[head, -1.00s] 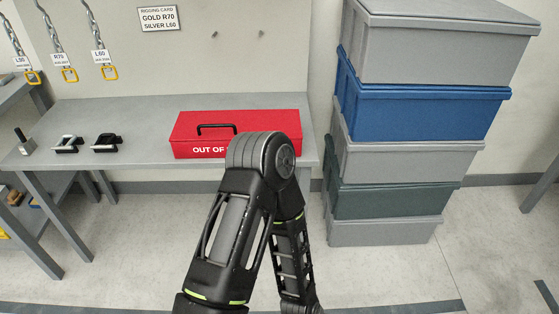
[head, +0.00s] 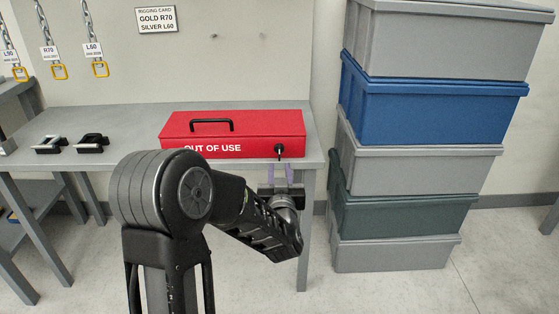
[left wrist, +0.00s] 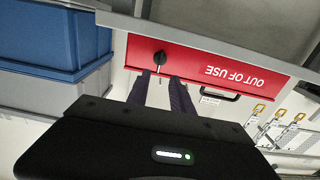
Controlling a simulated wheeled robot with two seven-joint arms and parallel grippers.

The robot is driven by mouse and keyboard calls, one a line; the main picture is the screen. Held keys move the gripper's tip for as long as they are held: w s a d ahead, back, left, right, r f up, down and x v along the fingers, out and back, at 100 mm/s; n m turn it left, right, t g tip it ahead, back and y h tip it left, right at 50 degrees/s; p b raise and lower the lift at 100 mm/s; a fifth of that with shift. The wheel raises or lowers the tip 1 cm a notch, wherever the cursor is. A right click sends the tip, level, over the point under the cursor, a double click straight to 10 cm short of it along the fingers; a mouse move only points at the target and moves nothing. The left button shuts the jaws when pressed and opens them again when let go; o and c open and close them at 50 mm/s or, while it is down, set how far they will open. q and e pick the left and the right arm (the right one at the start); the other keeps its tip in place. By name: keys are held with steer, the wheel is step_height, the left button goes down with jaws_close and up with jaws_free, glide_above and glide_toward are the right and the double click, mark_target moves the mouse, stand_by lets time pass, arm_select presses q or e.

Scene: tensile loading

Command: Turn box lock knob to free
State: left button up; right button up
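The red box (head: 235,130) lies on the bench with a black handle on its lid and "OUT OF USE" on its front. Its black lock knob (head: 279,150) is at the right end of the front face. My left gripper (head: 280,170) is just below and in front of the knob, fingers toward the box. In the left wrist view, which is upside down, the fingers (left wrist: 162,76) are apart and empty, with the knob (left wrist: 160,58) just beyond the gap between their tips. I see no contact. My right gripper is out of view.
Stacked grey and blue crates (head: 430,105) stand close on the right.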

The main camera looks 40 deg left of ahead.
arm_select(q)
steer(key=x, duration=0.7)
steer(key=shift+w+a+b, duration=0.2)
steer(key=shift+w+b, duration=0.1)
steer(key=shift+f, duration=0.1)
steer(key=shift+c, duration=0.4)
jaws_close()
